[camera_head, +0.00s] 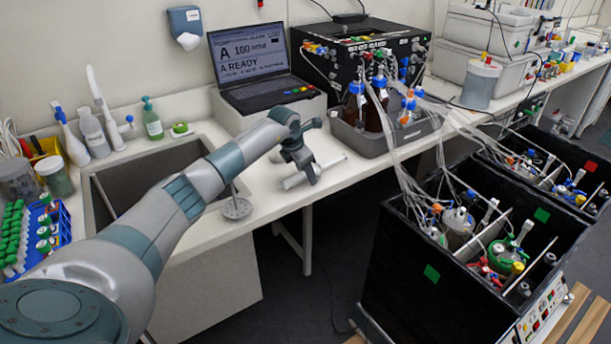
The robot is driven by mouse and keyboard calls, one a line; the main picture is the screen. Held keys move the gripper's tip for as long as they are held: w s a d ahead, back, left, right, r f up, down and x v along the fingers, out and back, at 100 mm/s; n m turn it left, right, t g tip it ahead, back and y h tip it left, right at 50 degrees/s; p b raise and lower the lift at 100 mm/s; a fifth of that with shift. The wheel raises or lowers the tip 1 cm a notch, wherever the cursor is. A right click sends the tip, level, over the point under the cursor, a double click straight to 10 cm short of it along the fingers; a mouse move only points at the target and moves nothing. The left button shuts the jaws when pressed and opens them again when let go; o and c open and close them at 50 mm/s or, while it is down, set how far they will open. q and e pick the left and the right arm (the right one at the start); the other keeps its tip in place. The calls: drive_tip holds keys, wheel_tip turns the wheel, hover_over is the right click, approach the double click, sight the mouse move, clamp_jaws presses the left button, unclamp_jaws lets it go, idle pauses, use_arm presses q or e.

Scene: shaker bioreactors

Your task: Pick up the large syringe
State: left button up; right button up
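The large syringe (328,165) is a pale, whitish cylinder lying at a slant on the white bench, in front of the laptop and left of the grey tray. My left gripper (303,170) is dark grey and points down over the syringe's middle, hiding part of it. The fingers are at the syringe, but I cannot tell whether they are closed on it. The syringe appears to be at bench level. My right gripper is not in view.
A metal disc stand (236,209) is left of the syringe, beside the sink (150,170). The grey tray (372,143) holds bottles with tubing running to black shaker boxes (420,270). The laptop (262,90) stands behind. The bench front edge is close.

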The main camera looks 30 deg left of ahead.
use_arm(q)
drive_tip(key=shift+c, duration=0.2)
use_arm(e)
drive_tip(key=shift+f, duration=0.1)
use_arm(q)
drive_tip(key=c, duration=1.1)
drive_tip(key=shift+r, duration=0.1)
